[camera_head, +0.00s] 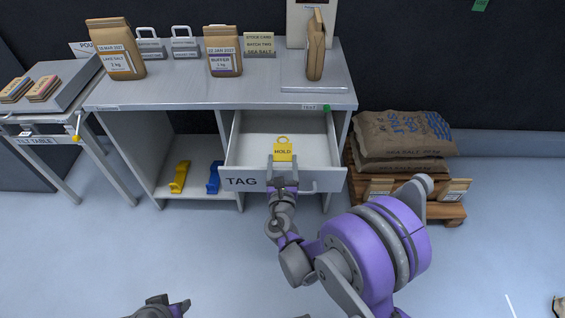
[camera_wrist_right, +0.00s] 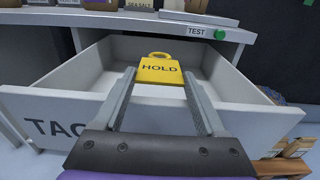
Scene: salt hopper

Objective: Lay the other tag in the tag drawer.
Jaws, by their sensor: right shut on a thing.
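A yellow tag marked HOLD (camera_head: 283,152) is held in my right gripper (camera_head: 284,161). It also shows in the right wrist view (camera_wrist_right: 160,70), between the two fingertips, with its ring end pointing away from me. The tag drawer (camera_head: 320,180), with TAG on its front, is pulled open under the counter. The tag and fingertips are over the drawer's opening, just inside its front panel. The drawer floor (camera_head: 255,146) that shows looks bare. How high the tag is above the floor is hard to tell. At the bottom of the head view, a gripper part (camera_head: 158,308) is cut off.
A pallet (camera_head: 440,208) with sacks stands right of the drawer. Yellow (camera_head: 180,177) and blue (camera_head: 213,178) items sit on the shelf left of it.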

